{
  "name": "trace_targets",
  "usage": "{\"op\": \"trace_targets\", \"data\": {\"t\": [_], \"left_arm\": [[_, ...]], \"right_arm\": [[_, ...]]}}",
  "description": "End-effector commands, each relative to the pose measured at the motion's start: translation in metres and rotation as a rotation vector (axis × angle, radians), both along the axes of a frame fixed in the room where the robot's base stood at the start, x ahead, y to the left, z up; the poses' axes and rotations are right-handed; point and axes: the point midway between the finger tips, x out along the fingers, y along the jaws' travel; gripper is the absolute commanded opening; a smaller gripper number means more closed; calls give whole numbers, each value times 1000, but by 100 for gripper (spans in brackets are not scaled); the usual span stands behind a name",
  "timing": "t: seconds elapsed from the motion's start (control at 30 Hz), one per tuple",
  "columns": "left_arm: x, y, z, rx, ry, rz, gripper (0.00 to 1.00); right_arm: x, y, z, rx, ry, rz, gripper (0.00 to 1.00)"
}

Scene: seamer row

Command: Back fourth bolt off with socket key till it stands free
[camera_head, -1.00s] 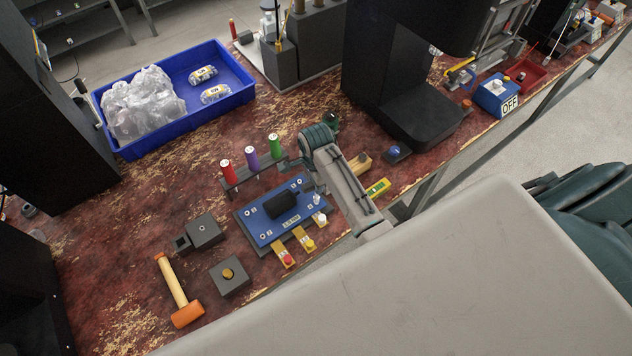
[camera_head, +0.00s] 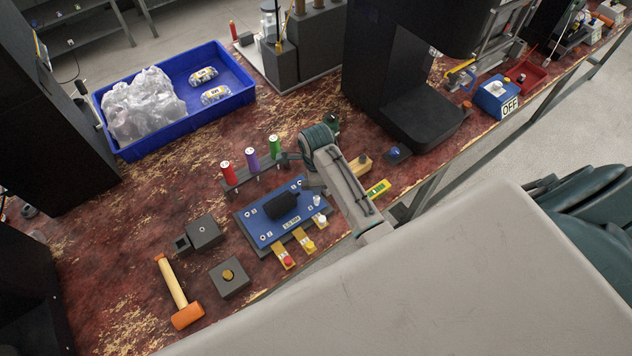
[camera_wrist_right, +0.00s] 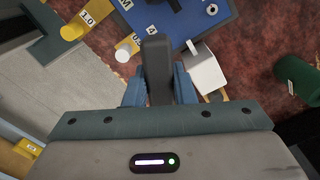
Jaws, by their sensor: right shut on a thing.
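A blue plate (camera_head: 268,226) with a dark block (camera_head: 282,205) in its middle and small round bolts near its edges lies on the bench. My right gripper (camera_wrist_right: 158,85) is shut on a dark upright bar, apparently the socket key (camera_wrist_right: 157,62), over the plate's edge near a label "4". The key's lower end and the bolt under it are hidden, so I cannot tell whether they touch. In the head view my right arm reaches to the plate's right corner, and its fingertips are hard to make out. My left gripper is in neither view.
Yellow holders with red (camera_head: 288,261), yellow (camera_head: 309,246) and white (camera_head: 322,219) knobs stand along the plate's near edge. Red, purple and green cylinders (camera_head: 275,147) stand behind. A hammer (camera_head: 178,292) and grey blocks (camera_head: 204,232) lie left. A blue bin (camera_head: 150,152) stands farther back.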

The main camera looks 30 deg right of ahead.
Motion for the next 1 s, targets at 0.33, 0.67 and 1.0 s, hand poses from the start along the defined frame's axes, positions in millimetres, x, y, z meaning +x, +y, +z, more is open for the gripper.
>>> {"op": "trace_targets", "data": {"t": [0.33, 0.67, 1.0], "left_arm": [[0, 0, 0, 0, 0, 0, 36], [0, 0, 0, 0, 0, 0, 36], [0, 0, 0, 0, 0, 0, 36]], "right_arm": [[0, 0, -4, 0, 0, 0, 0], [0, 0, -7, 0, 0, 1, 0], [0, 0, -10, 0, 0, 1, 0]]}}
